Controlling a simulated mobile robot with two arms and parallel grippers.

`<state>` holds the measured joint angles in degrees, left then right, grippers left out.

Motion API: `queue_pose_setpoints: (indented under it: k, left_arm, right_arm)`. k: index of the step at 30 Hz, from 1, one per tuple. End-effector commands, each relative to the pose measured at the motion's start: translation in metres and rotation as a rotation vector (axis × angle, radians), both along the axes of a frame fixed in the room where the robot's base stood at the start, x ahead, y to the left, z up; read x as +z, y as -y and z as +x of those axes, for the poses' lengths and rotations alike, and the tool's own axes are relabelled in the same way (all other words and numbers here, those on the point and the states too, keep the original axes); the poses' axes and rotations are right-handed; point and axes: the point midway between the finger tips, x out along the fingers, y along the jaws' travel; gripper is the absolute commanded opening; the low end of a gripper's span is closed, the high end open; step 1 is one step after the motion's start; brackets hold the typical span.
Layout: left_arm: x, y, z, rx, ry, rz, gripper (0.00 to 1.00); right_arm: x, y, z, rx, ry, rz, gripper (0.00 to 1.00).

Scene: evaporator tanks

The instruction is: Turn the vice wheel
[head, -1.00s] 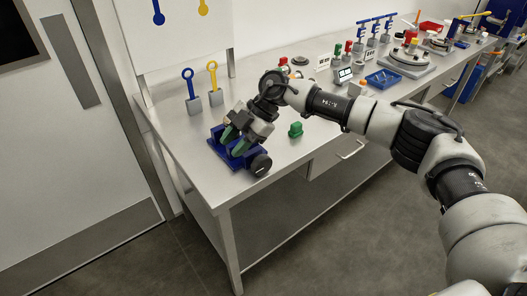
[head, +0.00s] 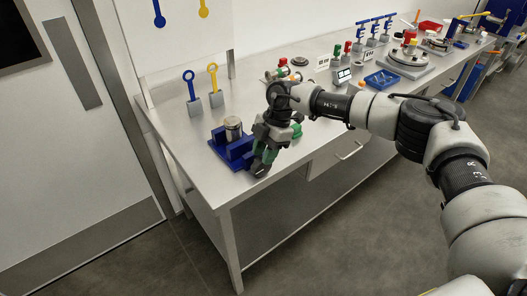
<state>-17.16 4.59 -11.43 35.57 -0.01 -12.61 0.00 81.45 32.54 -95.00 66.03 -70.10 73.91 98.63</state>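The blue vice (head: 226,157) sits at the near left corner of the steel table. A short grey metal cylinder (head: 233,127) stands upright in it, between its jaws. The dark vice wheel (head: 260,170) is on the vice's right side and is partly hidden by my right gripper. My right gripper (head: 264,161), with green finger pads, points down at the wheel. Its fingers overlap the wheel in the picture. I cannot tell whether they grip it. My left gripper is not in view.
A green block (head: 296,131) stands just right of my gripper, partly hidden. Blue (head: 191,87) and yellow (head: 213,79) ring-topped tools stand in grey blocks behind the vice. A blue tray (head: 382,79) and other equipment lie further along the table. The table's front edge is close by.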

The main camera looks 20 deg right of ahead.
Motion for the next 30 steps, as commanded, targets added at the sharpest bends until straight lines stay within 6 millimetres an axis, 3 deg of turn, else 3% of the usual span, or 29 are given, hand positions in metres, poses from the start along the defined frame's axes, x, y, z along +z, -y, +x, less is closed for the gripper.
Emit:
queue_pose_setpoints:
  k: [11,18,30]
  left_arm:
    - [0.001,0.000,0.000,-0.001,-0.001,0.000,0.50]
    - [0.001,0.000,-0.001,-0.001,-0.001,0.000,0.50]
    - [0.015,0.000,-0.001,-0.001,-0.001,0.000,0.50]
  right_arm:
    - [-0.007,-0.003,-0.001,0.000,0.001,0.001,0.34]
    - [-0.006,-0.003,-0.001,0.001,0.001,0.001,0.00]
    - [-0.002,-0.007,-0.002,0.003,0.030,-0.077,0.00]
